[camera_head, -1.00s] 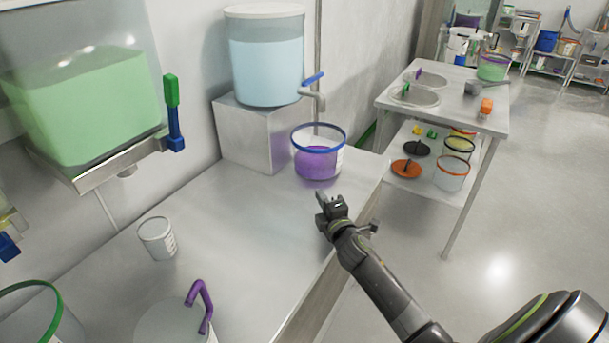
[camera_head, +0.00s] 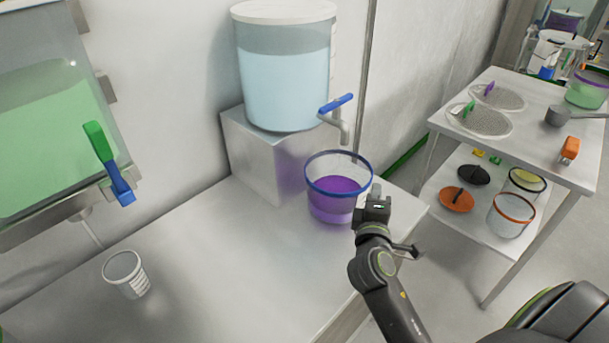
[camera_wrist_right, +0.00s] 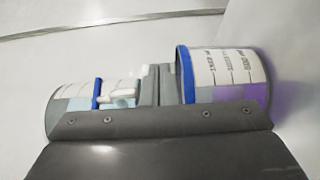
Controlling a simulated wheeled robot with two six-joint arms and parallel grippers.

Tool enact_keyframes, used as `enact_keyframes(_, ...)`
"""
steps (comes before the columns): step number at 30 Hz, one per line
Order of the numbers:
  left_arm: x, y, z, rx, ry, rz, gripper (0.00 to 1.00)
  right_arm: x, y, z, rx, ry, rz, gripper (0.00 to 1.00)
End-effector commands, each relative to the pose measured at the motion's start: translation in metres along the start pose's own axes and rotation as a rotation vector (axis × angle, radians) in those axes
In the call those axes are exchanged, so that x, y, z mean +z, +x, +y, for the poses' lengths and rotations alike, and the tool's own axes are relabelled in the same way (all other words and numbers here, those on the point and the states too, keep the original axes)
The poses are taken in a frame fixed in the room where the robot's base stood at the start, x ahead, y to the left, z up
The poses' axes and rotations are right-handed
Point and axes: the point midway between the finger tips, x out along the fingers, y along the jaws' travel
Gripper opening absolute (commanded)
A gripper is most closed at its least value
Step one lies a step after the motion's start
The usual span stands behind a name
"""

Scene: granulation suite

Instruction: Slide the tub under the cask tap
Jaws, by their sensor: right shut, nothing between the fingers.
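The tub (camera_head: 330,207) is clear with a blue rim and purple contents. It stands upright on the bench near its right edge, in front of the cask's block. The cask (camera_head: 283,90) holds pale blue liquid, and its tap (camera_head: 338,115) has a blue lever. The spout hangs above the tub's far rim in the picture; I cannot tell whether it is directly over the opening. My right gripper (camera_head: 377,203) is shut and empty, at the tub's near right side, touching or very close. The right wrist view shows the tub (camera_wrist_right: 232,75) tilted beside the fingers. My left gripper is out of view.
A metal block (camera_head: 250,155) bears the cask. A green-filled hopper (camera_head: 40,130) hangs at left. A side table (camera_head: 540,150) with sieves stands at right, across a gap. The bench middle is clear.

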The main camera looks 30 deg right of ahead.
Motion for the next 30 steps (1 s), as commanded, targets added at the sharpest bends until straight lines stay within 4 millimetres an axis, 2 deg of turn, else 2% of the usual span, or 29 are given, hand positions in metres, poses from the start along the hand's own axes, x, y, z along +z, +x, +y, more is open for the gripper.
enact_keyframes(4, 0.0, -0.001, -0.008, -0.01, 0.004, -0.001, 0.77, 0.005, -0.005, 0.004, -0.003, 0.007, -0.029, 0.0)
enact_keyframes(8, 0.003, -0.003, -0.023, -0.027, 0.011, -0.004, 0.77, -0.005, -0.001, 0.005, -0.002, 0.009, -0.031, 0.0)
enact_keyframes(16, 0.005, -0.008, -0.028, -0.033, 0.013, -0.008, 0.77, -0.057, 0.019, 0.006, -0.003, 0.009, -0.027, 0.0)
enact_keyframes(30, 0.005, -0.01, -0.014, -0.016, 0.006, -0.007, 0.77, -0.147, 0.053, 0.005, -0.003, 0.005, -0.027, 0.0)
